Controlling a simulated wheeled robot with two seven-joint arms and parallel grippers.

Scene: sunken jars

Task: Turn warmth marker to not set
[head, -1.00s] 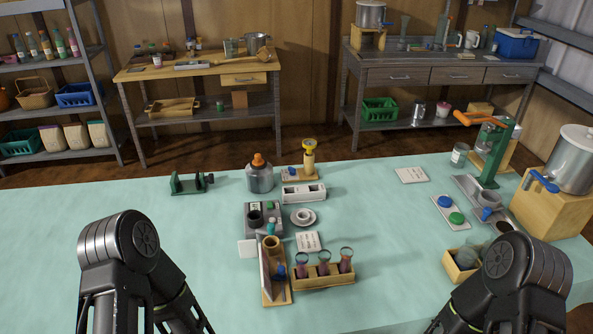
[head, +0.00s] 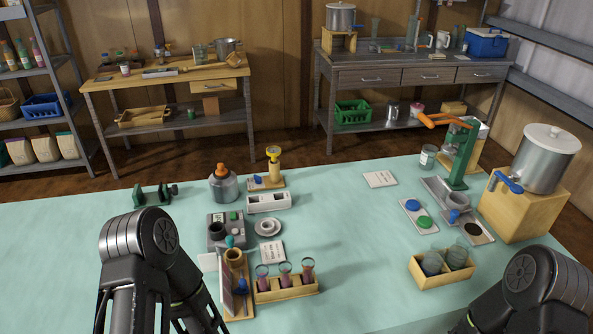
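No label that I can read names the warmth marker, so I cannot tell which thing it is. A grey box (head: 219,245) with a dark cup and a green piece on top stands left of the table's middle. A white block (head: 268,203) with two dark recesses lies just behind it. A pale plate (head: 408,219) with a blue disc (head: 412,204) and a green disc (head: 424,222) lies right of the middle. My two arms show at the lower left and lower right, but both grippers are out of view.
A wooden rack (head: 287,291) of several tubes stands at the front, beside an upright panel on a wooden base (head: 239,311). A wooden box (head: 424,278) with glasses, a green press (head: 459,165) and a metal urn (head: 546,160) stand right.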

